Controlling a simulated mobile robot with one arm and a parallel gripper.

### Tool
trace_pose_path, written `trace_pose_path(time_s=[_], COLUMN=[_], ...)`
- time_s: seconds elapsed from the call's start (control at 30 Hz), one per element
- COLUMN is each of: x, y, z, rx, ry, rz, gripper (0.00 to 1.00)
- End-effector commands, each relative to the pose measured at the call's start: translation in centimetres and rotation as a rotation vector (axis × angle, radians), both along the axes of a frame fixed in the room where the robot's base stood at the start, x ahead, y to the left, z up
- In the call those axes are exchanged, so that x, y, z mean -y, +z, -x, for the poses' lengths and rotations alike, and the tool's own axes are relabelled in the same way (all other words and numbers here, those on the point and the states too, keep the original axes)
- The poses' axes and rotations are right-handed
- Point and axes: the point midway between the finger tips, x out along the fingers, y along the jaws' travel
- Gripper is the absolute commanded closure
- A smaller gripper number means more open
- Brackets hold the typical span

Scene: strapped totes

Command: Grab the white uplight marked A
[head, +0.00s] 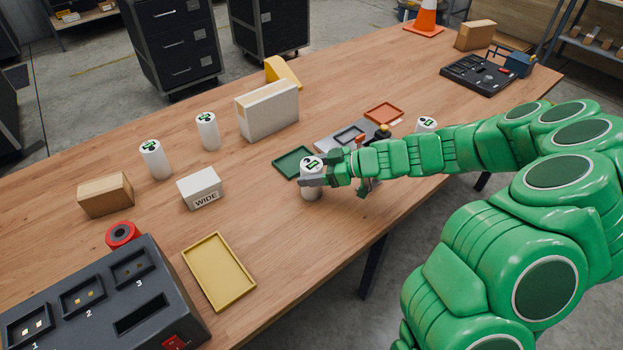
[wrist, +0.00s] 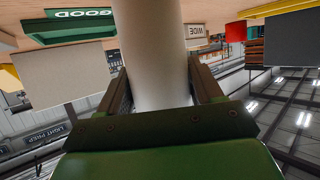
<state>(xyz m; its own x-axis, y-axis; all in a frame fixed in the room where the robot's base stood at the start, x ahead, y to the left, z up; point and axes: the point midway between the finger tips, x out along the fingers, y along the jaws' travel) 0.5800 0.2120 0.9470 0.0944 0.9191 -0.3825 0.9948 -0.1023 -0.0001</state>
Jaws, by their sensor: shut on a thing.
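My gripper (head: 312,181) is shut on a white cylindrical uplight (head: 311,192) with a dark mark on its top. The mark is too small to read as a letter. The wrist view shows the white body (wrist: 155,50) upright between my two fingers (wrist: 157,92). I cannot tell whether its base touches the table. Two similar white uplights stand apart at the left, one nearer (head: 155,162) and one farther (head: 208,133). Another white uplight (head: 426,125) stands behind my arm, partly hidden. Their top marks are also unreadable.
A green tray (head: 289,163) lies just behind the held uplight, with a grey tray and an orange tray (head: 383,112) beyond. A white box marked WIDE (head: 200,188), a yellow tray (head: 219,271) and a dark numbered console (head: 95,300) are to the left. The wooden table's (head: 330,250) front edge is close.

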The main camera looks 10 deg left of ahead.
Motion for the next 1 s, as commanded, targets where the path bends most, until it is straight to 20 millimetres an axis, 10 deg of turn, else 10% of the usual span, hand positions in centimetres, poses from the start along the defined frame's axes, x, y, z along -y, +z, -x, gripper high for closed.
trace_pose_path(time_s=[0.47, 1.0], x=[0.0, 1.0], y=[0.5, 6.4], z=[0.0, 2.5], rx=[0.001, 0.003], ry=[-0.001, -0.001], rz=[0.000, -0.003], gripper=[0.90, 0.90])
